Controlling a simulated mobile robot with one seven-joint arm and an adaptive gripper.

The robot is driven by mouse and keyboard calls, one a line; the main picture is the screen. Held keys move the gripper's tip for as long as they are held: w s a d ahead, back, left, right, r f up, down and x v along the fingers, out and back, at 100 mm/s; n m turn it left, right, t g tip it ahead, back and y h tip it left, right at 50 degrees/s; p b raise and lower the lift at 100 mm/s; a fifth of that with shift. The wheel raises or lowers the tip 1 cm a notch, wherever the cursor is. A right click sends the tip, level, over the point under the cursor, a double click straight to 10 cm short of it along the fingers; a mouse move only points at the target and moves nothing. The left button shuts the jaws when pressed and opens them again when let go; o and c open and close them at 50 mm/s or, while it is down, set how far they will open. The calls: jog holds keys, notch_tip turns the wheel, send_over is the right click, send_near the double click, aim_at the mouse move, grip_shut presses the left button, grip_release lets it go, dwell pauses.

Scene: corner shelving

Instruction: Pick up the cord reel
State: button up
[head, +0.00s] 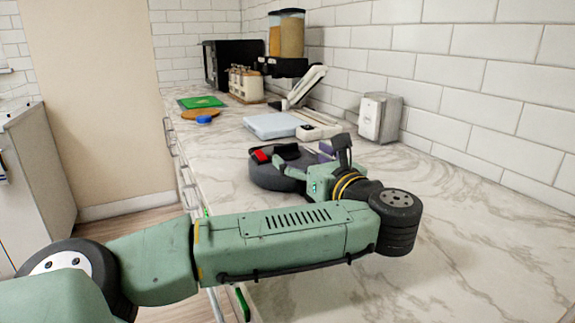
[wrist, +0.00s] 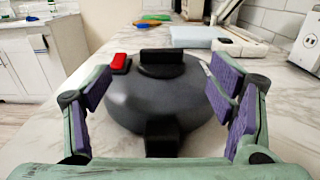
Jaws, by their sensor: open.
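The cord reel (wrist: 160,102) is a round dark grey body with a black knob on top, a red switch at its upper left and a black block at its near side. It sits on the marble counter. My gripper (wrist: 165,85) is open, with one purple-padded finger to the left of the reel and one to the right. The wrist view shows no clear grip on it. In the head view the reel (head: 268,175) is partly hidden behind my gripper (head: 308,165) and arm.
Behind the reel lie a pale blue board (head: 272,125) and a white device (head: 318,132). A metal dispenser (head: 379,118) stands by the tiled wall. Farther back are a green board (head: 200,102), a blue lid (head: 204,119) and a cereal dispenser (head: 286,38). The counter at right is clear.

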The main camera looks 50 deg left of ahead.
aim_at(289, 156)
jog(key=shift+p+x, duration=0.45)
jog(key=shift+x, duration=2.7)
jog(key=shift+w, duration=0.1)
jog(key=shift+d, duration=0.1)
jog(key=shift+c, duration=0.2)
jog(key=shift+f, duration=0.1)
grip_shut()
jog(key=shift+r, duration=0.2)
